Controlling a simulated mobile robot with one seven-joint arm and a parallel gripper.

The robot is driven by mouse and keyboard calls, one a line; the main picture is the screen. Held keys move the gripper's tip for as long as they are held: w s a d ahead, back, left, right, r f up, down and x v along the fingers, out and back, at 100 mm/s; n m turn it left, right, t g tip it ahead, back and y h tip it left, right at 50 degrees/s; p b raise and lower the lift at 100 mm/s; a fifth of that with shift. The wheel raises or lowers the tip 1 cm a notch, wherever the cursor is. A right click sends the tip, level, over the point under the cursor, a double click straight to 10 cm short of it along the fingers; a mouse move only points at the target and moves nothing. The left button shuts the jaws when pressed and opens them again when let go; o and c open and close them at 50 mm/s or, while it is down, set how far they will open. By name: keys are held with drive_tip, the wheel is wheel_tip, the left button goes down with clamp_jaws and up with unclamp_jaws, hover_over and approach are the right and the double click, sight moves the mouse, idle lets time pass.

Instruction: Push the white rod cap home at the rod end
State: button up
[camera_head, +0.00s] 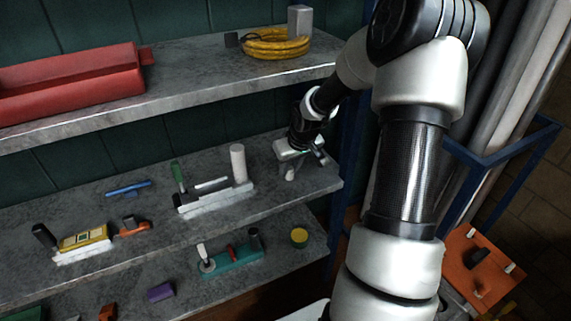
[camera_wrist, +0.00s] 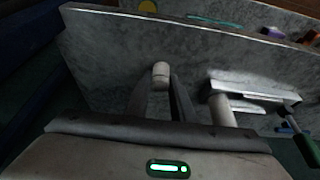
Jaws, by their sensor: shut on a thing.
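My gripper (camera_head: 297,167) is over the right end of the middle shelf. In the wrist view its two dark fingers (camera_wrist: 163,95) are shut on a small white cylinder (camera_wrist: 161,73), which looks like the white rod cap. The cap's lower part is hidden between the fingers. To the left in the head view stands a pale grey fixture (camera_head: 215,201) with a tall white post (camera_head: 238,163), a short pale horizontal rod (camera_head: 211,184) and a green-handled lever (camera_head: 178,177). The cap is apart from the fixture. The fixture (camera_wrist: 241,90) and post (camera_wrist: 222,110) also show at right in the wrist view.
A blue tool (camera_head: 128,187), an orange clamp (camera_head: 133,227) and a yellow device (camera_head: 83,240) lie farther left on the middle shelf (camera_head: 150,213). The upper shelf holds a red bin (camera_head: 70,83) and coiled yellow hose (camera_head: 275,43). A teal fixture (camera_head: 233,260) is below.

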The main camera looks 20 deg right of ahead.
drive_tip(key=s+p, duration=0.3)
drive_tip(key=s, duration=1.1)
drive_tip(key=s+d+f+m+h, duration=0.1)
drive_tip(key=s+d+f+m, duration=0.15)
drive_tip(key=d, duration=0.45)
drive_tip(key=s+d+f+m+g+h, duration=0.1)
drive_tip(key=d+f+m, duration=0.3)
drive_tip(key=d, duration=0.4)
drive_tip(key=s+d+f+m+h, duration=0.1)
drive_tip(key=d+f+m, duration=0.2)
drive_tip(key=d, duration=0.4)
drive_tip(key=s+d+f+m+g, duration=0.1)
drive_tip(key=s+d+f+m, duration=0.1)
drive_tip(key=s+d, duration=0.2)
drive_tip(key=s+d+f+m+g+h, duration=0.1)
drive_tip(key=s+d, duration=0.4)
drive_tip(key=d, duration=0.6)
drive_tip(key=s+d+f+m+g, duration=0.1)
drive_tip(key=s+d+f+m, duration=0.2)
drive_tip(key=s+d+m, duration=0.2)
drive_tip(key=d, duration=0.2)
drive_tip(key=shift+d+f+h, duration=0.3)
drive_tip(key=shift+f+h, duration=0.1)
drive_tip(key=shift+f+m, duration=0.1)
drive_tip(key=shift+m, duration=0.15)
wheel_tip(320, 180, down, 6)
drive_tip(key=b, duration=0.5)
drive_tip(key=shift+r, duration=0.2)
drive_tip(key=shift+b, duration=1.05)
drive_tip(key=shift+f, duration=2.1)
